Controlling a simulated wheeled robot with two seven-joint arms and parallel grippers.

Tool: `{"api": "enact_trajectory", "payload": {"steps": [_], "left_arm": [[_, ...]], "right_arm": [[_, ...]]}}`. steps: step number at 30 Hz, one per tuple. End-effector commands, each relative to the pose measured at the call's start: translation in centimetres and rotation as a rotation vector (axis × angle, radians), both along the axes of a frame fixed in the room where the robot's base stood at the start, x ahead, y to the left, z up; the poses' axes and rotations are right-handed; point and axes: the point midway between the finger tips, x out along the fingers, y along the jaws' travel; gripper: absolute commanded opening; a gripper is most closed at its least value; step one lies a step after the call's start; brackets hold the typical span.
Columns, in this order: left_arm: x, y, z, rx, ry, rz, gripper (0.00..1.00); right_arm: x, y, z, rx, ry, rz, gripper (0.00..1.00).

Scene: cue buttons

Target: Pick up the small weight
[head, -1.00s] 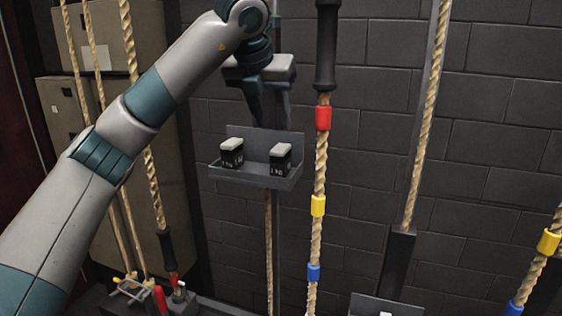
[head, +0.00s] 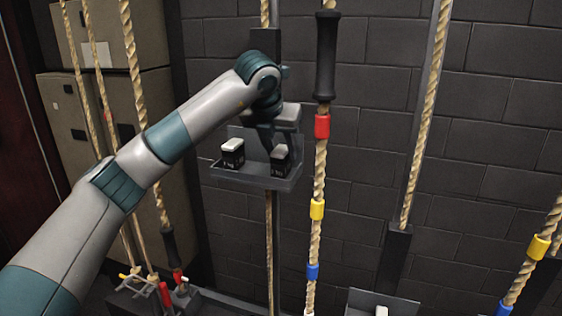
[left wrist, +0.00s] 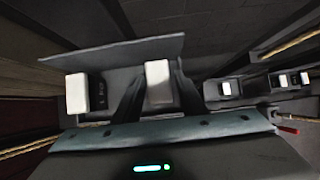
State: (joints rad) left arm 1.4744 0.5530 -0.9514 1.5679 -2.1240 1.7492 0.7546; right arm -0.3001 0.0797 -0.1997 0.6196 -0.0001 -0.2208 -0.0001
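Two small dark weights with white tops stand on a grey shelf tray (head: 258,182) fixed on the rope rail. The left weight (head: 233,153) stands apart from my gripper; it also shows in the left wrist view (left wrist: 78,93). The right weight (head: 280,163) is partly hidden by my left gripper (head: 268,140) in the head view. In the left wrist view, the dark fingers of my left gripper (left wrist: 160,75) lie on either side of the right weight's white top (left wrist: 158,84). The fingers look open; contact is hard to judge. My right gripper is not in view.
A rope with red, yellow and blue bands (head: 317,210) hangs just right of the tray. A black counterweight sleeve (head: 325,55) is on it. Another tray (head: 385,303) is low at the right. Cabinets (head: 130,110) stand at left, and a brick wall is behind.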

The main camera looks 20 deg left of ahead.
Motion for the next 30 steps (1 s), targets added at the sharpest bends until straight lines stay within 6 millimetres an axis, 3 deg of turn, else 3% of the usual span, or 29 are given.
{"api": "enact_trajectory", "payload": {"steps": [11,21,30], "left_arm": [[0.3,0.0,-0.3,0.0,0.002,0.0,0.38],[2.4,0.1,-3.0,0.0,0.003,0.001,0.38],[3.0,0.1,-4.2,0.0,0.0,0.0,0.38]], "right_arm": [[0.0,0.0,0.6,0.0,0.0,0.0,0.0],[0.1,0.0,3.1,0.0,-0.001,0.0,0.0],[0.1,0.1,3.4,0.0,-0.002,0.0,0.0]]}}
